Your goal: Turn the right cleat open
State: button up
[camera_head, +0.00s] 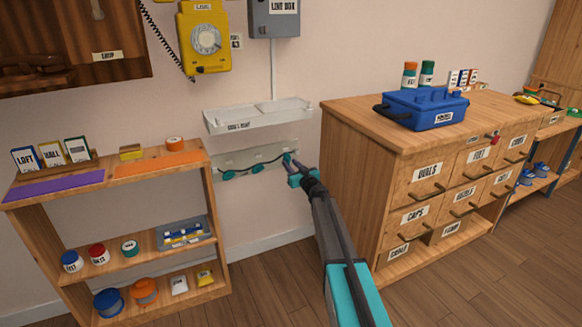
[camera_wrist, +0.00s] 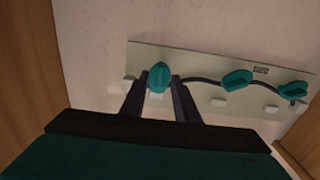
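A pale board (camera_head: 240,158) on the wall carries a row of teal cleats with a dark cord running along it. The right cleat (camera_head: 287,158) is at the board's right end; in the wrist view it is the leftmost cleat (camera_wrist: 158,77) and stands upright. The middle cleat (camera_wrist: 237,80) and the left cleat (camera_wrist: 293,90) lie more sideways. My gripper (camera_head: 291,164) is at the right cleat. In the wrist view its two dark fingers (camera_wrist: 158,82) stand apart on either side of that cleat, with narrow gaps showing. Contact is hard to judge.
A white tray shelf (camera_head: 258,115) juts from the wall just above the board. A wooden shelf (camera_head: 130,215) stands to the left, and a drawer cabinet (camera_head: 350,150) stands close on the right. The floor between them is clear.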

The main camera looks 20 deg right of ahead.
grip_shut()
